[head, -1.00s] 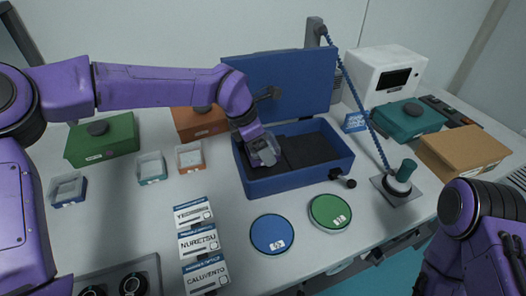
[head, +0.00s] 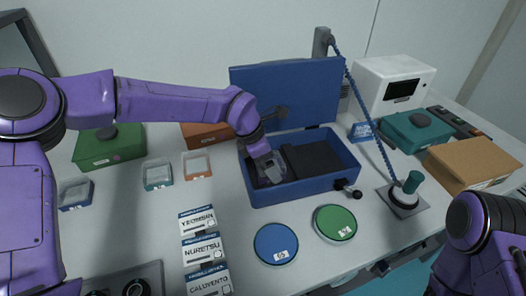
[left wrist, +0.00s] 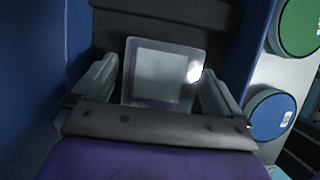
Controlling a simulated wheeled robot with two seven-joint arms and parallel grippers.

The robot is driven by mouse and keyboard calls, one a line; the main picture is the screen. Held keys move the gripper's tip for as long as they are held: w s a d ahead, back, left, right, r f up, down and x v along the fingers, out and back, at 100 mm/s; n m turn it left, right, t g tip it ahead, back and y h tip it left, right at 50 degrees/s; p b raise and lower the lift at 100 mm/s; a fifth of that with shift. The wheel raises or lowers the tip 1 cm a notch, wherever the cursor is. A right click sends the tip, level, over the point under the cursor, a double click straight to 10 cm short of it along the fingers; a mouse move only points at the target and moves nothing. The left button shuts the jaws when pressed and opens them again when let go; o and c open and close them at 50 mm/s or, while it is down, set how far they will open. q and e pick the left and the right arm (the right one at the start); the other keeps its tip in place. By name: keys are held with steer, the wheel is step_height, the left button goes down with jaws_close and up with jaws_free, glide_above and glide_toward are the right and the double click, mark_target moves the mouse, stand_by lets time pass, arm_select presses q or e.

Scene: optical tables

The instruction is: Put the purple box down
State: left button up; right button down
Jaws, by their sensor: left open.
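The purple box shows in the left wrist view as a small square box with a clear, shiny top and dark purplish edges (left wrist: 160,73). It sits inside the open blue case (head: 305,190), in the left part of its dark interior. My left gripper (head: 270,172) reaches down into the case. In the left wrist view its open fingers (left wrist: 160,85) stand on either side of the box, with a gap showing on the right. In the head view the gripper mostly hides the box. My right arm shows at the lower right, but its gripper is out of view.
The case's raised lid (head: 290,92) stands behind my left gripper. A blue disc (head: 275,243) and a green disc (head: 335,222) lie in front. Small trays (head: 158,174), name cards (head: 202,250) and a stand with a blue cord (head: 403,200) surround the case.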

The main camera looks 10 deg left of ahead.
arm_select(q)
steer(key=v, duration=1.1)
steer(key=shift+b, duration=0.3)
steer(key=shift+r, duration=0.1)
